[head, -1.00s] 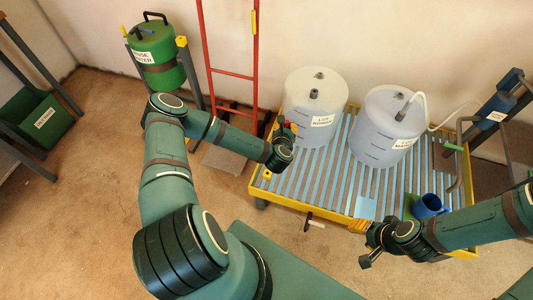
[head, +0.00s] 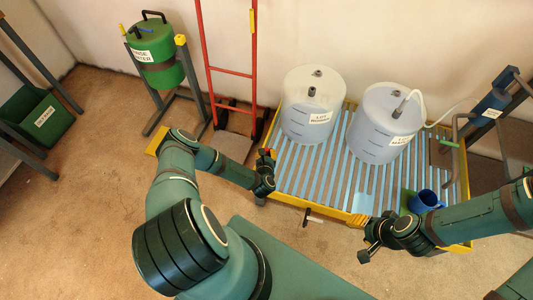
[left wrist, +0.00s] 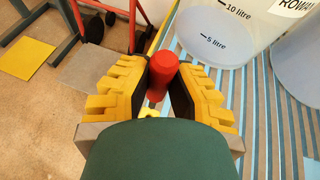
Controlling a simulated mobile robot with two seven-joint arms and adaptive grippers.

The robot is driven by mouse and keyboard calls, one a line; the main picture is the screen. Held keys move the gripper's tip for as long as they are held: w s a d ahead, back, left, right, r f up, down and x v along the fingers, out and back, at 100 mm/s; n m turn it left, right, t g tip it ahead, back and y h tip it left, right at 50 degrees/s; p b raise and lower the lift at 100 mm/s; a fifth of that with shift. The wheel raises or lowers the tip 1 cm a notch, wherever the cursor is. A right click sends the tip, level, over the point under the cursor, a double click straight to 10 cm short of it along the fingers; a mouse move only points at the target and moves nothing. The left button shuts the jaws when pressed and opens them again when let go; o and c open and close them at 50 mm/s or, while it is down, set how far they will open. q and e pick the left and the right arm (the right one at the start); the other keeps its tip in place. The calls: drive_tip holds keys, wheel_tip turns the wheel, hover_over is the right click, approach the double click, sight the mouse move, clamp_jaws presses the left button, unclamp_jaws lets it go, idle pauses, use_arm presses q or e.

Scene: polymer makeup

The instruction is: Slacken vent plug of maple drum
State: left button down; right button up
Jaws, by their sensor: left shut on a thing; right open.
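The maple drum (head: 372,140) is the right of two translucent white drums, upright on the slatted blue-grey deck. Dark fittings (head: 398,112) stand on its top, and a pale hose joins one; I cannot tell which is the vent plug. My left gripper (head: 266,158) is at the deck's left edge, left of the rowan drum (head: 302,125) and apart from both drums. In the left wrist view its yellow fingers are shut on a red handle (left wrist: 163,77); the rest of that tool is mostly hidden. My right gripper (head: 366,250) is open and empty before the deck's front edge.
A blue mug (head: 425,201) stands on the deck's front right. A T-shaped handle (head: 312,216) juts out at the front. A red hand truck (head: 231,69) and a green rinse water drum (head: 153,50) stand behind to the left. The deck's front middle is clear.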

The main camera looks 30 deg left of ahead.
use_arm(q)
drive_tip(key=shift+f+b, duration=1.45)
drive_tip(key=shift+f, duration=0.4)
wheel_tip(320, 180, down, 2)
drive_tip(key=shift+f+b, duration=0.1)
drive_tip(key=shift+b, duration=0.4)
drive_tip(key=shift+f, duration=2.15)
drive_tip(key=c, duration=0.9)
unclamp_jaws()
drive_tip(key=shift+c, duration=0.2)
